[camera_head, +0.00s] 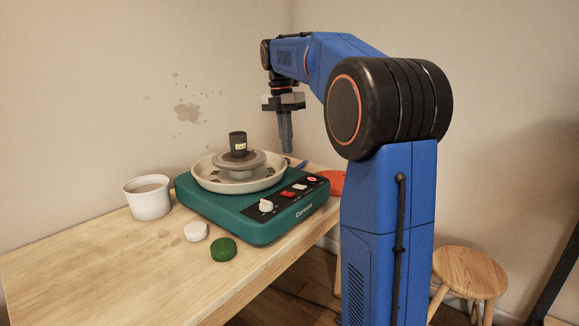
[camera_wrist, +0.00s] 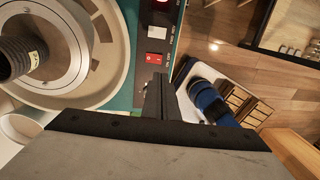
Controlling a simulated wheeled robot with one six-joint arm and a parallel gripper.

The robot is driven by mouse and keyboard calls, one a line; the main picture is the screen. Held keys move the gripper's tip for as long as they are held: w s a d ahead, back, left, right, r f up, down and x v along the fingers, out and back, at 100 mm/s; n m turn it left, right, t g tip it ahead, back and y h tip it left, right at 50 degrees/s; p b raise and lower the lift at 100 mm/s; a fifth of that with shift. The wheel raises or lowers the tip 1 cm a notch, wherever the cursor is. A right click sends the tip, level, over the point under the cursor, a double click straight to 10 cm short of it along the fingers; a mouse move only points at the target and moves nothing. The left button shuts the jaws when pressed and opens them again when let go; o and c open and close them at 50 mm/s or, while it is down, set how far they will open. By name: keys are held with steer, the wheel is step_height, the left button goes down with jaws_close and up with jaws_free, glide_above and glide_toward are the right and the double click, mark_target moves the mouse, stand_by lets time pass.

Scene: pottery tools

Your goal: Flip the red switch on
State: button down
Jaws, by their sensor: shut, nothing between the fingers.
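The red switch (camera_head: 287,194) is on the black front panel of the teal pottery wheel (camera_head: 262,236), between a white knob (camera_head: 266,205) and a white switch (camera_head: 300,187). The red switch (camera_wrist: 156,59) also shows in the wrist view, just beyond my fingertips. My gripper (camera_head: 286,150) points down, shut and empty, above the wheel's right side. In the wrist view my gripper (camera_wrist: 157,80) appears close to the switch, but its height above it is unclear. I cannot tell which way the switch is tipped.
The wheel's cream splash pan (camera_head: 205,181) holds a round wheel head with a dark cylinder (camera_head: 238,141) on it. A white bucket (camera_head: 147,198), a white disc (camera_head: 195,231) and a green disc (camera_head: 223,249) are on the wooden table (camera_head: 90,270). A stool (camera_head: 468,270) stands at right.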

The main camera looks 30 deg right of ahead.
mark_target(288, 193)
steer(key=f, duration=0.4)
steer(key=s+f, duration=0.1)
steer(key=f, duration=0.8)
steer(key=shift+s+d+f, duration=0.15)
steer(key=shift+s+d, duration=0.1)
steer(key=shift+s, duration=0.05)
steer(key=shift+s+f, duration=0.1)
steer(key=shift+f, duration=0.1)
steer(key=shift+w, duration=0.2)
steer(key=shift+w+a+r, duration=0.2)
steer(key=shift+w, duration=0.3)
steer(key=shift+a+r, duration=0.1)
